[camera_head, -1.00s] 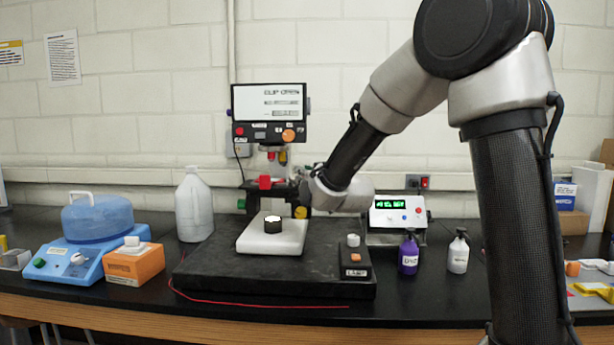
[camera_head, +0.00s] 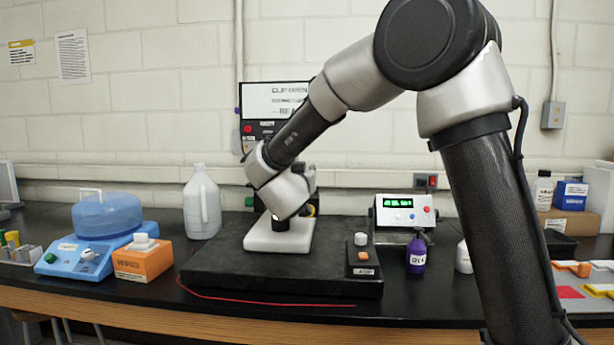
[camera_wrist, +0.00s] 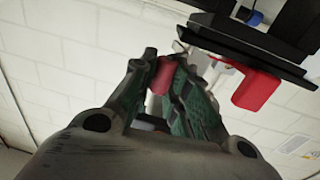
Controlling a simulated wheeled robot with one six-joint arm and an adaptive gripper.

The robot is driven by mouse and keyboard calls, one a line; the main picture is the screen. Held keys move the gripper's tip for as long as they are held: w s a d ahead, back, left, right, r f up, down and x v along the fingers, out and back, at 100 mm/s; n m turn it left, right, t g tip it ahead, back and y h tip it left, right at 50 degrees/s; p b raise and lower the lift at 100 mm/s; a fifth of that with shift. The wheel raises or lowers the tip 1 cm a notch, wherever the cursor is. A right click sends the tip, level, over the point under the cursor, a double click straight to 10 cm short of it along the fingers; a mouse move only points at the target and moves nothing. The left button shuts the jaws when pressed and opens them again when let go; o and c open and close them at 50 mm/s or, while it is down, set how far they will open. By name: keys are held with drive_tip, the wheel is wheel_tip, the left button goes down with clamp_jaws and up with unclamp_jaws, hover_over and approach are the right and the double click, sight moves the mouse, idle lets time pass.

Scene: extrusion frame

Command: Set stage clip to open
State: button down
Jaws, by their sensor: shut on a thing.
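My gripper (camera_wrist: 172,72) shows in the wrist view with its dark green fingers closed around a small red rounded part (camera_wrist: 162,76), which looks like a lever or knob. I cannot tell for certain that this is the stage clip. A larger red block (camera_wrist: 257,89) hangs beside the fingers at right, below a black plate (camera_wrist: 250,45). In the head view my wrist covers the fingers and most of the stage mechanism.
A white pad (camera_head: 262,243) lies on the black base (camera_head: 215,272), in front of the mechanism. A white jug (camera_head: 201,205) and an orange box (camera_head: 142,261) stand at left. A lit meter (camera_head: 404,212) and a purple bottle (camera_head: 417,254) stand at right.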

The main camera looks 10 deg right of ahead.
drive_tip(key=shift+r, duration=0.1)
drive_tip(key=c, duration=1.4)
unclamp_jaws()
drive_tip(key=shift+o, duration=0.2)
drive_tip(key=v, duration=1.2)
drive_tip(key=shift+a, duration=0.1)
